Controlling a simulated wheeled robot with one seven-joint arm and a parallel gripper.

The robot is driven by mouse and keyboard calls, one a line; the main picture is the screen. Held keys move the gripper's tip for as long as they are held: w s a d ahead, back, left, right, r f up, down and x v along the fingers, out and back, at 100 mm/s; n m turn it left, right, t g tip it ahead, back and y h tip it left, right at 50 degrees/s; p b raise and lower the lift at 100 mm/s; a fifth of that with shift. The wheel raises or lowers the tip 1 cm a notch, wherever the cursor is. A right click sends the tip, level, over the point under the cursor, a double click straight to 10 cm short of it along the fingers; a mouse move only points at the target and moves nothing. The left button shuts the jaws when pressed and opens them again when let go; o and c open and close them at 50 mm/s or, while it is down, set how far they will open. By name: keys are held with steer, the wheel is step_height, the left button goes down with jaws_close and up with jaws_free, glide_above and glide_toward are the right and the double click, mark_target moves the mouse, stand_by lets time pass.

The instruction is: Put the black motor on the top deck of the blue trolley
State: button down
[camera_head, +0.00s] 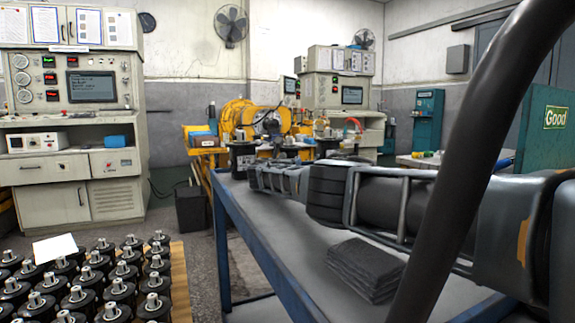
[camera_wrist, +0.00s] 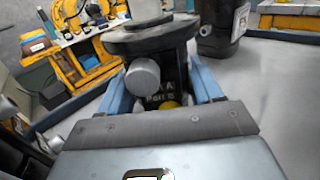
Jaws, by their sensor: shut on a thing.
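The blue trolley (camera_head: 262,238) has a grey top deck and stands right of centre in the head view; its deck also shows in the wrist view (camera_wrist: 272,85). My gripper (camera_head: 256,174) reaches over the far part of this deck. In the wrist view my gripper (camera_wrist: 160,84) is shut around a black motor (camera_wrist: 150,40) with a wide dark flange and a silver cylinder on its side. That motor seems to be the one at the gripper's tip in the head view (camera_head: 242,156). Its underside is hidden, so I cannot tell whether it touches the deck.
Another black motor (camera_wrist: 221,30) stands beyond the held one, to its right. A folded dark cloth (camera_head: 366,269) lies on the deck near me. Many small black motors (camera_head: 120,288) stand at lower left. A yellow machine (camera_head: 240,118) is behind the trolley.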

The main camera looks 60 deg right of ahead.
steer(key=shift+c, duration=0.8)
jaws_free()
steer(key=shift+s+f, duration=0.1)
steer(key=shift+f, duration=0.7)
steer(key=shift+r+p, duration=0.7)
steer(key=shift+a+r+p, duration=0.15)
steer(key=shift+a+p, duration=0.25)
steer(key=shift+p, duration=0.75)
steer(key=p+v, duration=0.1)
steer(key=p, duration=0.2)
steer(key=shift+s+a+r, duration=0.1)
steer(key=shift+a, duration=0.25)
steer(key=shift+p+v, duration=1.7)
steer(key=shift+v, duration=0.8)
